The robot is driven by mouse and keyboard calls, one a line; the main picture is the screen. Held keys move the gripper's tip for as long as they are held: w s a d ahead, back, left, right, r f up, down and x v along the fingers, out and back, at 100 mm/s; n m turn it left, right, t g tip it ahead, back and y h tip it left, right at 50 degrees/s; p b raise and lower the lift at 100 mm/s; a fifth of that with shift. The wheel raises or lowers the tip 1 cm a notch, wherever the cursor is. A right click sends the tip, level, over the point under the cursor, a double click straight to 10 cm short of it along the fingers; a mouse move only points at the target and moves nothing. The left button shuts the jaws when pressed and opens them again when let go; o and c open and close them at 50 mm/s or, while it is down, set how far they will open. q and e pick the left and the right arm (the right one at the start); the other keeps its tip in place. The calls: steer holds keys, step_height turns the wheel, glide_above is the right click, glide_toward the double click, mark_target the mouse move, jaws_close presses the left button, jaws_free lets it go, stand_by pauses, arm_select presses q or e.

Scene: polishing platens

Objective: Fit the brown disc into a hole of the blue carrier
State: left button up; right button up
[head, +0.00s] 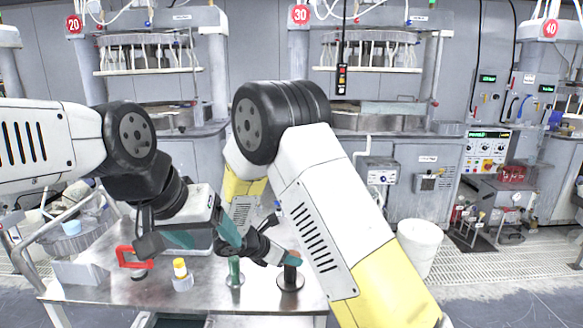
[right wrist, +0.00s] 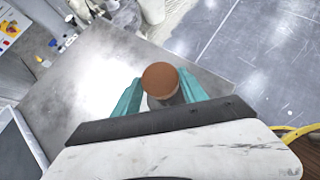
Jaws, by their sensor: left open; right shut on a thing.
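The brown disc (right wrist: 160,76) lies between the teal fingers of my right gripper (right wrist: 160,82) in the right wrist view; the gripper is shut on it. In the head view the disc (head: 291,257) shows at the tip of my right gripper (head: 285,257), just over a dark post with a round base (head: 290,281). I cannot tell whether the disc touches the post. My left gripper (head: 205,238) is open above the table, left of the right gripper. I cannot make out the blue carrier in either view.
A light blue item (head: 72,227) is at the far left. A white bucket (head: 420,246) stands on the floor.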

steer(key=shift+r, duration=2.95)
